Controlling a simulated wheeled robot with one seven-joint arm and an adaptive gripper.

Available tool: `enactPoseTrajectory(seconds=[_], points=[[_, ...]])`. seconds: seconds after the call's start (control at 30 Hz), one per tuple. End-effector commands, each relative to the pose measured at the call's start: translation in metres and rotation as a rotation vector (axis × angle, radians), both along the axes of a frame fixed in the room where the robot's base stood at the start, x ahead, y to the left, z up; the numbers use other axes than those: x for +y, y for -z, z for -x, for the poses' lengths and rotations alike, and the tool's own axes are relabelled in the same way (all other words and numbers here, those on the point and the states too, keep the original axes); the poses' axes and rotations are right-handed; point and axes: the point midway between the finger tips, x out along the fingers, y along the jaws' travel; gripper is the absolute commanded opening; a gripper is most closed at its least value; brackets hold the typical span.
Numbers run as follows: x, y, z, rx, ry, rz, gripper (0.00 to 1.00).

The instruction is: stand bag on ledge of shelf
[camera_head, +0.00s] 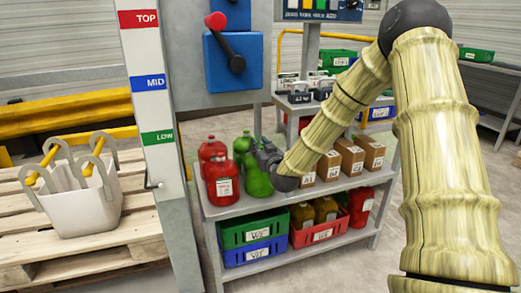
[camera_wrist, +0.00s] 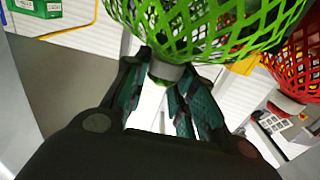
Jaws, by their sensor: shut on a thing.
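A green net bag (camera_head: 257,181) with a pale collar is at the left part of the grey shelf's (camera_head: 250,204) upper board. My gripper (camera_head: 266,154) is at its upper right side in the head view. In the wrist view my gripper (camera_wrist: 166,88) is shut on the collar of the green net bag (camera_wrist: 200,25), with one finger on each side. The bag's mesh body fills the top of that view. Whether its bottom touches the board I cannot tell.
Red bags (camera_head: 222,180) stand close at the left, and another green one (camera_head: 243,144) is behind. Brown boxes (camera_head: 330,166) stand to the right. Green (camera_head: 250,229), blue and red crates fill the lower board. A labelled post (camera_head: 160,110) rises at the left.

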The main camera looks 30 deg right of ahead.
Motion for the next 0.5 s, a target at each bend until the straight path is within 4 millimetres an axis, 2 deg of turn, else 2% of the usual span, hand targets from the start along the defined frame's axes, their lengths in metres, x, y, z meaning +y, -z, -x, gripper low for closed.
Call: enactPoseTrajectory(seconds=[0.37,0.4,0.5], points=[[0.0004,0.0025,-0.0005,-0.002,-0.001,0.0,0.0],[0.0003,0.0027,-0.0002,0.0,0.0,0.0,0.33],[0.0002,0.0027,0.0,0.0,0.0,0.0,0.49]])
